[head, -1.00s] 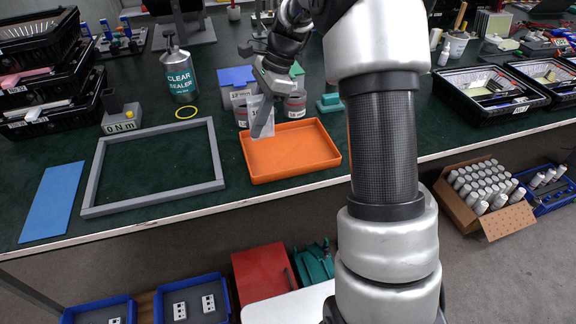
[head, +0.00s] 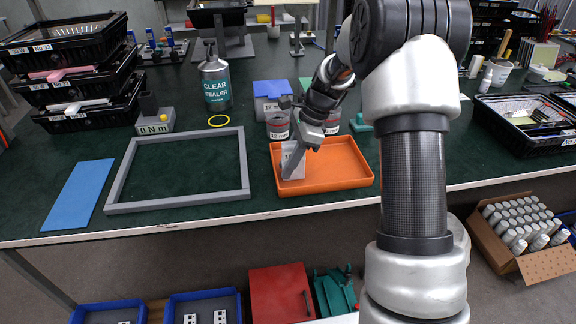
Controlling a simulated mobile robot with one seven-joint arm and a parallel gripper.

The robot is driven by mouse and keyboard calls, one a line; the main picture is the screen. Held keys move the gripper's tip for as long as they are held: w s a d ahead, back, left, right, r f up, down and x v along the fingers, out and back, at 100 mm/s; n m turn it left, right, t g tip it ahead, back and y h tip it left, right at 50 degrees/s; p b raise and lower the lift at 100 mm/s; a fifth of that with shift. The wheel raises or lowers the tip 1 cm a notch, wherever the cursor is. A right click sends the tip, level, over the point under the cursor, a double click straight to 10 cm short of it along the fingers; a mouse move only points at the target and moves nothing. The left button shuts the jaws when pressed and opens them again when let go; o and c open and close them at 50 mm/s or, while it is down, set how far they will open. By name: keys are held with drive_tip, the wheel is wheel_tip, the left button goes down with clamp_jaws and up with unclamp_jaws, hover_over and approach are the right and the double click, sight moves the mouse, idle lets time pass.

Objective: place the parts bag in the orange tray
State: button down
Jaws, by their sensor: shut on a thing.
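The orange tray (head: 345,182) lies on the green bench top near its front edge. My gripper (head: 301,151) is over the left part of the tray, pointing down and to the left. It is shut on the parts bag (head: 291,158), a small clear-whitish bag with a printed label. The bag hangs upright at the tray's left side, with its lower end inside or just above the tray. I cannot tell whether it touches the tray floor. The gripper's fingers hide part of the bag.
A grey rectangular frame (head: 246,168) lies left of the tray, with a blue strip (head: 80,195) beyond it. Tins (head: 278,127) stand close behind the tray. The tray's right half is empty.

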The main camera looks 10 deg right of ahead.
drive_tip(key=shift+f, duration=0.1)
drive_tip(key=c, duration=1.5)
unclamp_jaws()
